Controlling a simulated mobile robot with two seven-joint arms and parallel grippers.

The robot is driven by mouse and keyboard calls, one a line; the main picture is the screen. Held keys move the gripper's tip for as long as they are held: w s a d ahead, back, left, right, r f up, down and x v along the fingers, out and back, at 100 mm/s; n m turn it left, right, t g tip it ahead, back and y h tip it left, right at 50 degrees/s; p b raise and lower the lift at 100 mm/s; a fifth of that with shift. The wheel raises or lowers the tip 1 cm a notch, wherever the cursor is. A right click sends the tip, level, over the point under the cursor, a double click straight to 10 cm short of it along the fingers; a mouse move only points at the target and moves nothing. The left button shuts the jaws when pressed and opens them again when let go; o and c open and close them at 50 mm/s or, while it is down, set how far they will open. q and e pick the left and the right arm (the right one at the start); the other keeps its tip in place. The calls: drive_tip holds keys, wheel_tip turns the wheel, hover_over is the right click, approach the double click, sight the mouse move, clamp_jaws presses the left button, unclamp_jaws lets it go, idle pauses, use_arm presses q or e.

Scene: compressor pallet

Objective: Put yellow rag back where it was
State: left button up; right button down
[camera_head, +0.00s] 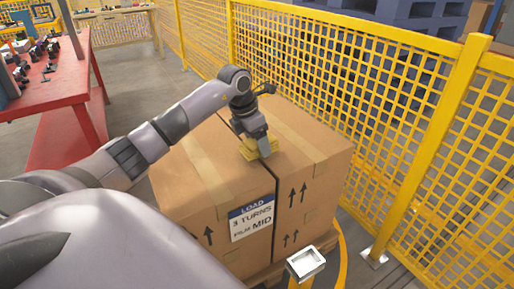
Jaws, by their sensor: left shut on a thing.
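My left gripper (262,147) reaches in from the left over the top of the cardboard boxes (205,170). The fingers partly hide the rag. My right gripper is not in view.
A small silver tray (307,264) stands on a yellow post in front of the boxes. The boxes sit on a wooden pallet (268,276). A yellow mesh fence (372,110) runs close behind and right. A red workbench (62,82) with tools is at left.

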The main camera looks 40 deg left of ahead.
sight(254, 142)
use_arm(q)
drive_tip(key=shift+f, duration=1.1)
drive_tip(key=shift+f, duration=0.45)
drive_tip(key=o, duration=1)
drive_tip(key=shift+r, duration=0.1)
